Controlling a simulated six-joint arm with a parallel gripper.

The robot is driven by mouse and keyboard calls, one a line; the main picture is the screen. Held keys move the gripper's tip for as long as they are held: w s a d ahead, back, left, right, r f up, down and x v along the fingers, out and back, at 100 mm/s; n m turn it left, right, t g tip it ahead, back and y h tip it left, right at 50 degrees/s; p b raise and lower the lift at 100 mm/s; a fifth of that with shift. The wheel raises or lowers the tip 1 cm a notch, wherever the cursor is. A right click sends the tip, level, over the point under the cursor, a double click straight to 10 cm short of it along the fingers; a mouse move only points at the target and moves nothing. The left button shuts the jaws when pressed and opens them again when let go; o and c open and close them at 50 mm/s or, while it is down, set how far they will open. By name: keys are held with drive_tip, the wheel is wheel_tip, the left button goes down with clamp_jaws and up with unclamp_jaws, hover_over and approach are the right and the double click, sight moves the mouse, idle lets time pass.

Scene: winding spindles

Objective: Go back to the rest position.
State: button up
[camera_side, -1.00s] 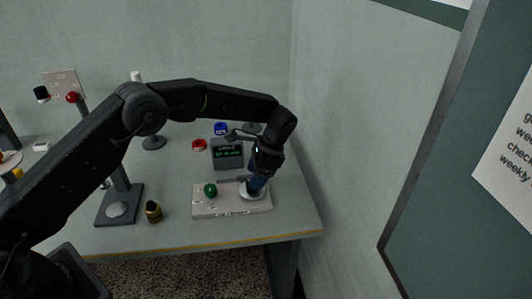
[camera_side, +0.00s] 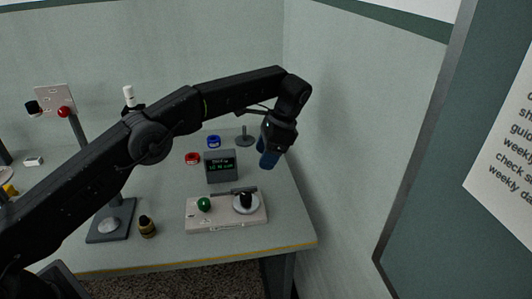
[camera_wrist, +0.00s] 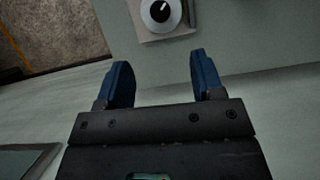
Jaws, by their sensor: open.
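My gripper (camera_side: 269,158) hangs in the air above the right part of the table, with nothing between its fingers. In the wrist view its two blue fingers (camera_wrist: 160,82) stand apart. Below it on the table is a pale control box (camera_side: 222,222) with a green button (camera_side: 204,204) and a black knob (camera_side: 246,199) on a light round dial. The knob also shows at the top of the wrist view (camera_wrist: 160,11), beyond the fingertips and apart from them.
A dark display (camera_side: 221,168) with green text stands behind the box. A red ring (camera_side: 192,158), a blue ring (camera_side: 213,141) and a small stand (camera_side: 245,138) are near it. A brass-coloured piece (camera_side: 148,228) stands left of the box. A wall (camera_side: 335,150) rises close on the right.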

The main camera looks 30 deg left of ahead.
drive_tip(key=s+a+r+n+t+h, duration=0.1)
drive_tip(key=s+a+r+n+t, duration=0.15)
drive_tip(key=s+r, duration=0.5)
drive_tip(key=s+a+r+n+t+h, duration=0.15)
drive_tip(key=s+a+r, duration=0.25)
drive_tip(key=s+r, duration=0.4)
drive_tip(key=s+a+f+n+t, duration=0.1)
drive_tip(key=s+f+n+t, duration=0.1)
drive_tip(key=s, duration=0.7)
drive_tip(key=s+a+f+n+t, duration=0.1)
drive_tip(key=s+f+n+t, duration=0.1)
drive_tip(key=s, duration=0.8)
drive_tip(key=shift+a+f+n+t+h, duration=0.35)
drive_tip(key=shift+f+n, duration=0.1)
drive_tip(key=shift+n, duration=0.35)
